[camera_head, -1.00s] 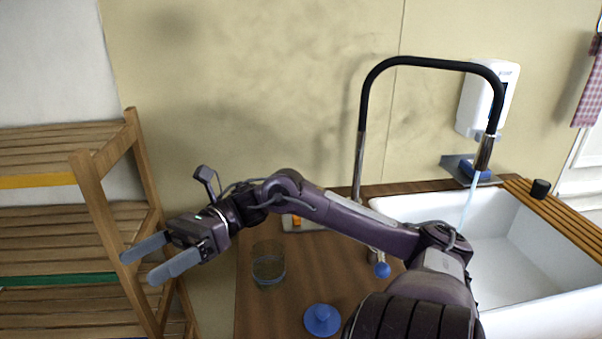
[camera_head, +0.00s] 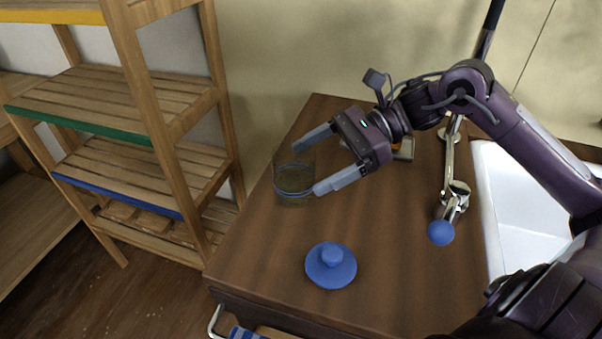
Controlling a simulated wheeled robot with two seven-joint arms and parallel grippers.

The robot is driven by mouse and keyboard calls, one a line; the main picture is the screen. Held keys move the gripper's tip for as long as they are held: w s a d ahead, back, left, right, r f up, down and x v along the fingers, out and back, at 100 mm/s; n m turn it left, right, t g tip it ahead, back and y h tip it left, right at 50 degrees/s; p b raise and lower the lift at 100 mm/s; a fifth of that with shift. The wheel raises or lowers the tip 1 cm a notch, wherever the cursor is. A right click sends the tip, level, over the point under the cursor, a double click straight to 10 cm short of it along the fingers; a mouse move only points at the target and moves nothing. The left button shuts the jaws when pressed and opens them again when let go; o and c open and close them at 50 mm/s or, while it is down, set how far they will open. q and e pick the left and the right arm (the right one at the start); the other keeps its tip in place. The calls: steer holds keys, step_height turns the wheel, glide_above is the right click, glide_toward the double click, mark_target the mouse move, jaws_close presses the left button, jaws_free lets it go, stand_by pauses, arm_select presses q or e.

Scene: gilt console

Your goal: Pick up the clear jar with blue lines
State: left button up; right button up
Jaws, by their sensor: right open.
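The clear jar with blue lines (camera_head: 293,187) stands upright on the brown wooden counter, near its left edge. It is see-through, with blue rings around it. My right gripper (camera_head: 306,167) comes in from the right, its two grey fingers spread apart. In the picture the fingertips lie over or beside the jar's upper right part; I cannot tell whether they touch it. Nothing is held between the fingers. My left gripper is not in view.
A blue knobbed lid (camera_head: 331,266) lies on the counter (camera_head: 390,290) in front of the jar. A faucet with a blue ball (camera_head: 441,232) and a white sink (camera_head: 515,225) are to the right. A wooden shelf rack (camera_head: 150,90) stands left. An orange item is partly hidden behind my gripper.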

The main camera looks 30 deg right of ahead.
mark_target(275, 184)
steer(key=p+x, duration=0.1)
steer(key=x, duration=0.2)
steer(key=shift+w+a+f, duration=0.2)
steer(key=shift+f, duration=0.05)
steer(key=shift+w+a+f+p, duration=0.1)
steer(key=shift+a+f+p, duration=0.25)
steer(key=shift+a, duration=0.3)
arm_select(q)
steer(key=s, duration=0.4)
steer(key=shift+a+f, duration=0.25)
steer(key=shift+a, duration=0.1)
arm_select(e)
steer(key=c, duration=1.3)
